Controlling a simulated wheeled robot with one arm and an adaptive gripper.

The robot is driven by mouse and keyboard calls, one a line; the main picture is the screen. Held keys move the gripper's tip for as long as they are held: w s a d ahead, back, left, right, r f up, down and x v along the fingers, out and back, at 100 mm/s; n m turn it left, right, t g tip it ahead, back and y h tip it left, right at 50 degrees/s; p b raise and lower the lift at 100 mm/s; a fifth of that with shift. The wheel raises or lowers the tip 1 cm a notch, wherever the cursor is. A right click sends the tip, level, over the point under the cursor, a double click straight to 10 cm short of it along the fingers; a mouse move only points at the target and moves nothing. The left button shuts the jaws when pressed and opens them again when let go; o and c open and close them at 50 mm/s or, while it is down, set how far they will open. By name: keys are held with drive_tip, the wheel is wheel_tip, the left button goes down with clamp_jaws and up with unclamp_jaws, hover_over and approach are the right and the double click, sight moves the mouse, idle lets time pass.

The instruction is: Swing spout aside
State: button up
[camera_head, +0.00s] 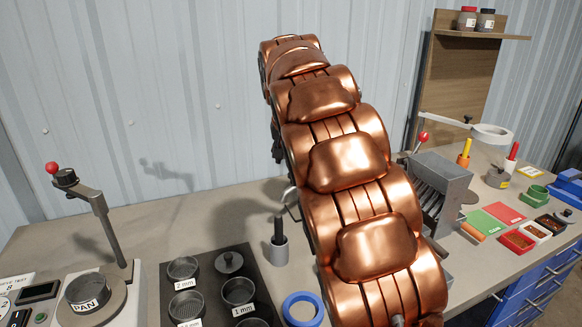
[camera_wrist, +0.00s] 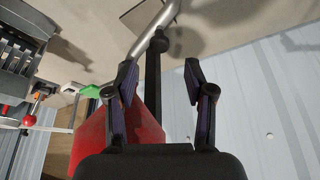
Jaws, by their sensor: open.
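My gripper (camera_wrist: 159,76) is in the wrist view with its two dark fingers spread apart. A curved silver tube (camera_wrist: 152,36), which looks like the spout, is beyond the fingertips at the top centre. A red body (camera_wrist: 147,130) lies behind the left finger, partly hidden by the gripper.
Sieves (camera_head: 239,291) on a dark mat, a grey cup with a black rod (camera_head: 279,245) and a blue ring (camera_head: 302,309) stand left of my arm. A scale pan (camera_head: 88,292) is far left. A grey machine (camera_head: 440,190) and coloured trays (camera_head: 517,241) are at right.

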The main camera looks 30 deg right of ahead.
drive_tip(key=v, duration=0.6)
idle(0.4)
drive_tip(key=shift+a, duration=0.1)
drive_tip(key=s+a+f+n+g+y+p, duration=0.1)
drive_tip(key=s+a+f, duration=0.3)
drive_tip(key=s, duration=0.9)
drive_tip(key=s+a+f+n+g+p, duration=0.1)
drive_tip(key=s+a+f, duration=0.4)
drive_tip(key=s, duration=0.9)
drive_tip(key=s+a+f+n+g+y+p, duration=0.1)
drive_tip(key=s+a+f+n+g, duration=0.2)
drive_tip(key=s+f, duration=0.6)
drive_tip(key=s+a+n, duration=0.2)
drive_tip(key=s, duration=0.2)
drive_tip(key=shift+s+a+f+y, duration=0.2)
drive_tip(key=shift+s+f+y, duration=0.1)
drive_tip(key=shift+s+f, duration=0.05)
